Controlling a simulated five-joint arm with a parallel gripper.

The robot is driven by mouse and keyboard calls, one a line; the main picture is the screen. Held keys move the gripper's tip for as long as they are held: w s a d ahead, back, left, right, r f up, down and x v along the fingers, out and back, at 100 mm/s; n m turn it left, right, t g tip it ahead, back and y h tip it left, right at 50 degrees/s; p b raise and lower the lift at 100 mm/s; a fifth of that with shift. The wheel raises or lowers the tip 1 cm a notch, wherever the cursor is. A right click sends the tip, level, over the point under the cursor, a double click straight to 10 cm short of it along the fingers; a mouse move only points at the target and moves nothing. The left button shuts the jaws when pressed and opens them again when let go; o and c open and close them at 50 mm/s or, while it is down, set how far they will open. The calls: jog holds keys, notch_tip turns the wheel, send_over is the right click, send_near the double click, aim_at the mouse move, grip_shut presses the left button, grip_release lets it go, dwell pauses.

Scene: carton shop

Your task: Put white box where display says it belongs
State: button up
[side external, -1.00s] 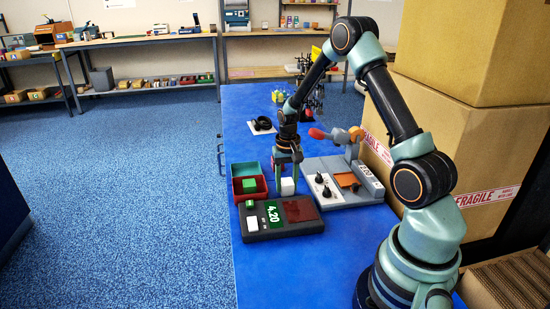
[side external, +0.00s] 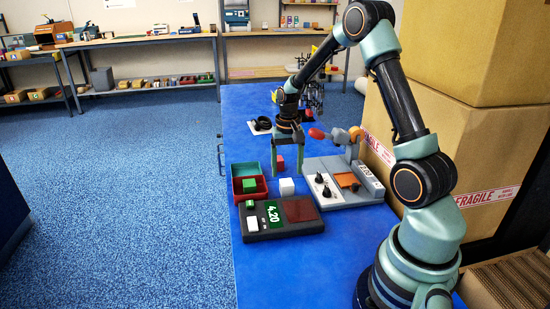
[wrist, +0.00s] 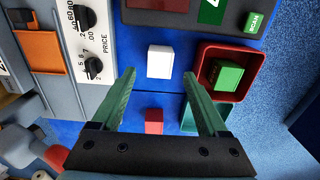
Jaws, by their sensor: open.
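The white box (side external: 287,187) stands on the blue table, just behind the scale-like device (side external: 283,235). It also shows in the wrist view (wrist: 160,61), just beyond and between my fingertips. My gripper (side external: 287,170) is open and empty, above and behind the white box. In the wrist view my gripper (wrist: 160,76) has its fingers spread wide. A red bin (side external: 239,197) holds a green box (side external: 249,185). A teal bin (side external: 246,168) adjoins it at the back.
A red box (side external: 279,163) lies behind the white one; in the wrist view the red box (wrist: 154,121) sits between my fingers. A grey panel with price dials (side external: 334,188) stands to the right. Large cartons (side external: 455,140) flank the table's right side.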

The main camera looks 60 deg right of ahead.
aim_at(287, 182)
jog(key=s+a+r+n+t, duration=0.1)
jog(key=a+r+n, duration=0.1)
jog(key=a+r, duration=0.45)
jog(key=s+a+r+n+t, duration=0.2)
jog(key=a+r, duration=0.2)
jog(key=r, duration=0.5)
jog(key=s+a+r+n+t, duration=0.2)
jog(key=s+a+n, duration=0.3)
jog(key=s+a, duration=0.2)
jog(key=shift+a+r+t, duration=0.3)
jog(key=shift+a+r, duration=0.1)
jog(key=shift+a, duration=0.85)
jog(key=shift+s, duration=0.1)
